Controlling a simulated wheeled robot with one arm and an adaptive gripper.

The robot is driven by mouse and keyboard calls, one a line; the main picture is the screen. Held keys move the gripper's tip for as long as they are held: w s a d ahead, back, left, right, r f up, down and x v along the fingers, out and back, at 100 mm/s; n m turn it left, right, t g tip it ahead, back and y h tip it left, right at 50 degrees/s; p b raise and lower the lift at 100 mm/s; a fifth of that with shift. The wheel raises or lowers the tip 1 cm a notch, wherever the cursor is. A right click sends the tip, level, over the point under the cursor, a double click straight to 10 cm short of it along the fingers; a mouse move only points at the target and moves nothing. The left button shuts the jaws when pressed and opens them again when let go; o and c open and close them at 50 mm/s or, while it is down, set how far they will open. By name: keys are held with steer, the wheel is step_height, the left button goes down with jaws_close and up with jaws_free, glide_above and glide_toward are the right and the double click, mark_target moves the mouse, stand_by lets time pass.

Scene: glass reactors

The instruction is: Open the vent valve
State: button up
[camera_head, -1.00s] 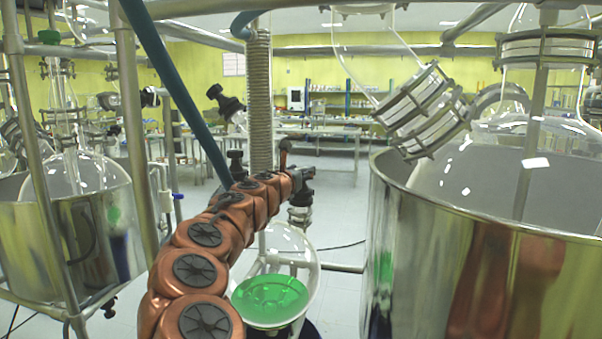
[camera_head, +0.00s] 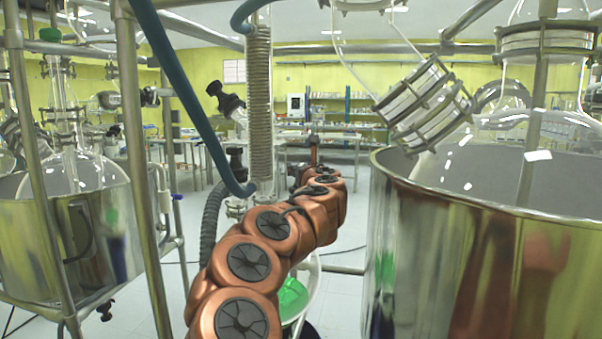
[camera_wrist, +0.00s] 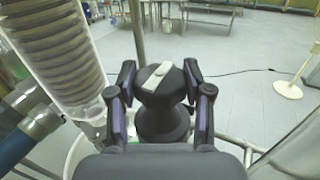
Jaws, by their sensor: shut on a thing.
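A black valve knob (camera_wrist: 152,92) with a pale bar across its top sits in the middle of the wrist view. I take it for the vent valve, though no label shows. My gripper (camera_wrist: 158,78) has one finger on each side of the knob and is shut on it. The knob's lower stem is partly hidden by my gripper's body. In the head view my gripper (camera_head: 313,158) is small, at the far end of my copper arm, and the knob cannot be made out there.
A coiled glass condenser (camera_head: 259,110) and a blue hose (camera_head: 190,100) stand left of my arm. A large steel vessel (camera_head: 470,260) is close on the right. A flask with green liquid (camera_head: 292,298) is below my arm. Metal frame poles (camera_head: 140,180) stand at left.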

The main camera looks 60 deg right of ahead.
steer(key=shift+s+n+t+y, duration=0.1)
steer(key=shift+n+t+y, duration=1.3)
steer(key=shift+y, duration=0.5)
steer(key=shift+n+y, duration=0.4)
steer(key=o, duration=1.2)
steer(key=shift+r, duration=5)
steer(key=shift+c, duration=0.8)
